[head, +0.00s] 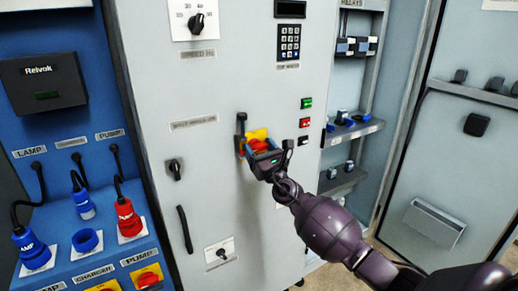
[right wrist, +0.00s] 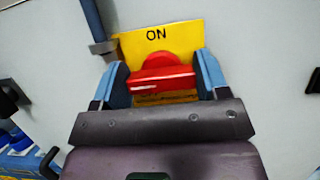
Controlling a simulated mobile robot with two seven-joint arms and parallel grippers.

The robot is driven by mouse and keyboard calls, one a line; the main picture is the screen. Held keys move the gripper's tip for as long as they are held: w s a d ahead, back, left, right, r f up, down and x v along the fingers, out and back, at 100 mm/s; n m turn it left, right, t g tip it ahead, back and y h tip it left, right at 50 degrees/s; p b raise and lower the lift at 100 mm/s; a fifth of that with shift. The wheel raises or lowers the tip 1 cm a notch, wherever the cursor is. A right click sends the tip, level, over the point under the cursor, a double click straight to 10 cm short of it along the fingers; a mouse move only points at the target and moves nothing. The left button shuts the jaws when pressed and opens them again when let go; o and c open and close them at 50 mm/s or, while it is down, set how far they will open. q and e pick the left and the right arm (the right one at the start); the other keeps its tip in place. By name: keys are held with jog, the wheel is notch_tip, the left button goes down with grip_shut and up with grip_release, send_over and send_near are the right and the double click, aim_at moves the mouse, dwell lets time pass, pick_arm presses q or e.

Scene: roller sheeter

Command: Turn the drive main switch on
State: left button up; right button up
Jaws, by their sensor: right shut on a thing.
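The drive main switch has a red handle (head: 258,145) on a yellow plate (head: 257,133), on the pale cabinet front in the middle of the head view. In the right wrist view the red handle (right wrist: 163,78) lies roughly crosswise below the word ON on the yellow plate (right wrist: 185,38). Lettering on the lower plate is mostly hidden behind the handle. My right gripper (head: 264,149) is at the switch, its blue-grey fingers (right wrist: 162,84) on either side of the handle, shut on it. My left gripper is not in view.
A dark upright piece (head: 241,124) sits just left of the yellow plate. The cabinet door has a black rotary knob (head: 175,168) and a long handle (head: 185,229) at lower left. Small push buttons (head: 305,123) are right of the switch. Blue panel with plugs (head: 128,218) stands left.

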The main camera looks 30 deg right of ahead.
jog(key=shift+m, duration=0.4)
jog(key=shift+c, duration=0.2)
jog(key=m+h, duration=0.2)
jog(key=m, duration=0.1)
jog(key=shift+m+p, duration=0.4)
jog(key=m+h, duration=0.1)
jog(key=m, duration=0.2)
jog(key=m+g+h+p, duration=0.1)
jog(key=m+h, duration=0.1)
jog(key=m, duration=0.1)
jog(key=shift+d+r+p, duration=0.1)
jog(key=shift+p, duration=0.2)
jog(key=m+g+h+p, duration=0.1)
jog(key=m, duration=0.2)
jog(key=shift+m+h, duration=0.3)
jog(key=shift+m, duration=0.1)
jog(key=m+g+p, duration=0.1)
jog(key=m+p, duration=0.1)
jog(key=m, duration=0.2)
jog(key=shift+g+h+p, duration=0.3)
jog(key=shift+g+p, duration=0.05)
jog(key=shift+g, duration=0.05)
jog(key=shift+d+m+g+p, duration=0.1)
jog(key=shift+m+g+p, duration=0.4)
jog(key=shift+m+p, duration=0.45)
jog(key=shift+f+m+g+p, duration=0.25)
jog(key=shift+m+g+p, duration=0.15)
jog(key=shift+m, duration=0.65)
